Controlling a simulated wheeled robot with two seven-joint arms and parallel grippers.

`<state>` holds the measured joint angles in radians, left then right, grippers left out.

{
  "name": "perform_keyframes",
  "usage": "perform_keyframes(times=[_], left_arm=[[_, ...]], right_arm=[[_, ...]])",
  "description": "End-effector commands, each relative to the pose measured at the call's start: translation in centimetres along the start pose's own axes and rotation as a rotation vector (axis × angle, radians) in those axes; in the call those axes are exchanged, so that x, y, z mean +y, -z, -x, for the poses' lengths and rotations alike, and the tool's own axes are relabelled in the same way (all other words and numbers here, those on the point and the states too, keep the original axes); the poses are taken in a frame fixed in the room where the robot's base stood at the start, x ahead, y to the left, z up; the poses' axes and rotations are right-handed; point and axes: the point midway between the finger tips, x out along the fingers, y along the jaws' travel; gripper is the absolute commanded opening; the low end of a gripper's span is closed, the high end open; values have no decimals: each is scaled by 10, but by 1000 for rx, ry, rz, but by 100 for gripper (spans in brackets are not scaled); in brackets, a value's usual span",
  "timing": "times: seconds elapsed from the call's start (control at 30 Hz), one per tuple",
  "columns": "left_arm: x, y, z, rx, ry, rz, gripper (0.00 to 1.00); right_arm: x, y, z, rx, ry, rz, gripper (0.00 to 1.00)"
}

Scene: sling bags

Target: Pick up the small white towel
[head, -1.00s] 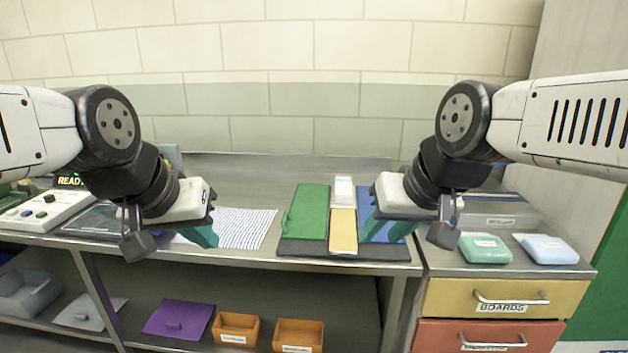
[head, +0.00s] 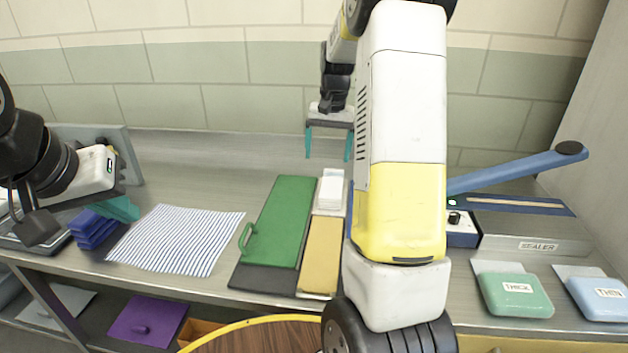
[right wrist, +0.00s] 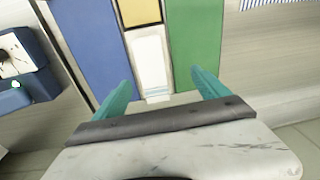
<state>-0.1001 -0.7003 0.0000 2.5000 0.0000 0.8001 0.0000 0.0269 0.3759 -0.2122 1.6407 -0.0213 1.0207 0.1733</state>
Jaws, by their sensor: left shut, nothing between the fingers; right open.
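The small white towel (head: 331,188) lies folded at the back of the work table, between the green board and the blue board and behind the yellow board. In the right wrist view, the towel (right wrist: 150,62) shows between and beyond the fingertips. My right gripper (head: 328,152) is open and empty, pointing down behind the towel and apart from it. Its fingers also show in the right wrist view (right wrist: 161,86). My left gripper (head: 124,209) is shut and empty at the left, beside the striped cloth.
A striped cloth (head: 182,239) lies left. A sealer (head: 530,232) with a raised blue lever stands right.

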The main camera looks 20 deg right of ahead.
Motion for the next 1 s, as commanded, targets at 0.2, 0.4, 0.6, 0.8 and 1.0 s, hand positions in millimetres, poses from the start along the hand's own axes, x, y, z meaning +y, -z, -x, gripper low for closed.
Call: perform_keyframes(times=[0.2, 0.4, 0.6, 0.8, 1.0], left_arm=[[0, 0, 0, 0, 0, 0, 0], [0, 0, 0, 0, 0, 0, 0], [0, 0, 0, 0, 0, 0, 0], [0, 0, 0, 0, 0, 0, 0], [0, 0, 0, 0, 0, 0, 0]], right_arm=[[16, 33, -49, -56, -65, -52, 85], [19, 36, -71, -66, -76, -61, 85], [21, 34, -94, -67, -75, -61, 85], [24, 31, -123, -67, -75, -60, 85], [24, 31, -134, -64, -74, -59, 85]])
